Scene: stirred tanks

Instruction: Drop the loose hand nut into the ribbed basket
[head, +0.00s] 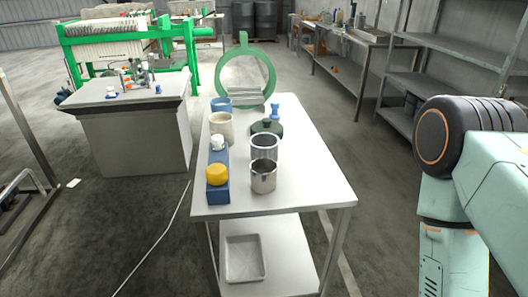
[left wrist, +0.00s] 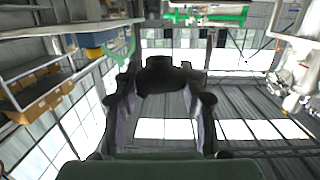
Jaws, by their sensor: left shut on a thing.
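My left gripper (left wrist: 158,108) shows only in the left wrist view, its two dark fingers closed around a dark lobed piece (left wrist: 160,74), which looks like the hand nut. It is held up clear of any surface. In the head view no loose hand nut shows on the white table (head: 315,187). A grey cylindrical container (head: 264,147) and a shiny metal cup (head: 263,180) stand on the table's right part. I cannot make out ribs, so I cannot tell which is the ribbed basket. My right arm shows at the right, but its gripper is out of frame.
A blue tray (head: 217,193) with a yellow knob (head: 217,174), a beige cup (head: 222,128), a blue cup (head: 221,104) and a dark green lid (head: 267,127) crowd the table. A green ring frame (head: 271,75) rises behind. The front right tabletop is clear.

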